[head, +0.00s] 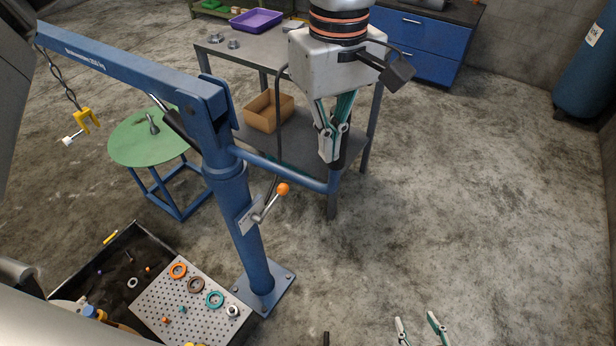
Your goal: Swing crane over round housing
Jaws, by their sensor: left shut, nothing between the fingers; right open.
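The blue crane (228,190) stands on a base plate bolted to the floor. Its boom (125,70) reaches to the upper left, and a chain with a yellow hook block (87,122) hangs from it near the green round table. A blue push bar (285,172) runs right from the column to an upright end grip. My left gripper (329,155) is shut and empty, pointing down at that upright end; whether it touches is unclear. My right gripper (421,328) is open and empty at the bottom edge. I cannot clearly identify the round housing.
The green round table (130,148) holds a small grey part. A black tray (60,270) and a perforated plate (150,302) with several rings lie lower left. A grey workbench (258,50) with a purple bin (256,20) stands behind. The floor at right is clear.

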